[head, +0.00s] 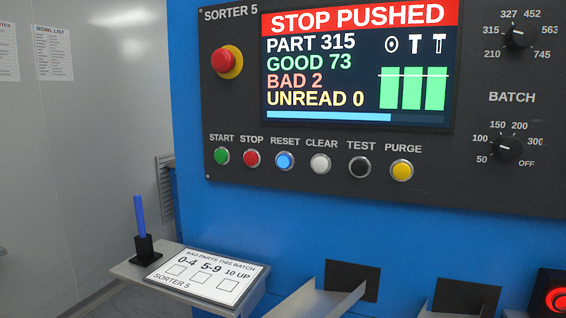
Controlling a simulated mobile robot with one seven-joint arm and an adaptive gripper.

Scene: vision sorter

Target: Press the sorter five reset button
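The SORTER 5 panel (385,165) fills the upper right of the head view, dark grey on a blue machine. The reset button (285,161) is round and bright blue, under the label RESET. It sits in the row of buttons between the red stop button (251,158) and the white clear button (320,164). The screen (355,65) reads STOP PUSHED, part 315, good 73, bad 2, unread 0. My gripper is not in view.
A red mushroom button (226,61) with a yellow collar sticks out at the panel's upper left. Below, a small shelf (128,271) holds a blue pen upright (140,217) and a card (203,277). Metal chutes (318,300) jut out at the bottom. Space left of the machine is open.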

